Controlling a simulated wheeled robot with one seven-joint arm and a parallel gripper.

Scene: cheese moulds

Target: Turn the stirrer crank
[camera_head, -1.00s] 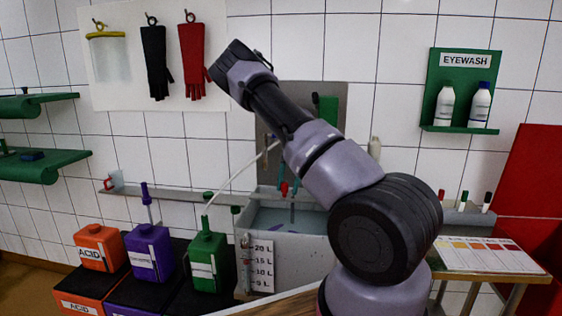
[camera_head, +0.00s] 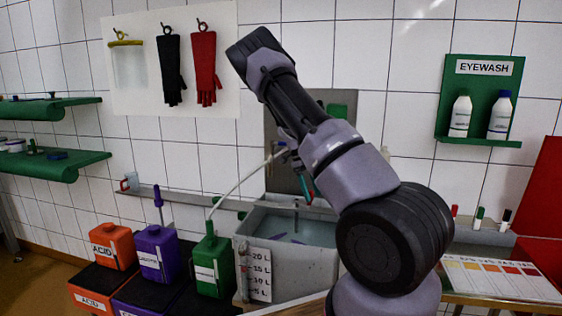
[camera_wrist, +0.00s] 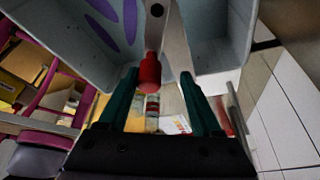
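The stirrer crank's red knob (camera_wrist: 150,74) hangs on a grey metal crank arm (camera_wrist: 178,40) in the wrist view. My gripper (camera_wrist: 158,76) is open, with its two dark green fingers on either side of the knob. A gap shows between the knob and the right finger; I cannot tell whether the left finger touches it. In the head view a teal finger of my gripper (camera_head: 305,190) shows beside my arm, above the grey tank (camera_head: 310,270). The knob is hidden there. The stirrer shaft (camera_head: 296,215) stands in the tank's liquid.
Orange (camera_head: 112,246), purple (camera_head: 157,252) and green (camera_head: 213,264) canisters stand left of the tank. A thin pale hose (camera_head: 240,182) rises from the green one toward my arm. A colour chart (camera_head: 500,278) lies on the right-hand bench. The wall behind is close.

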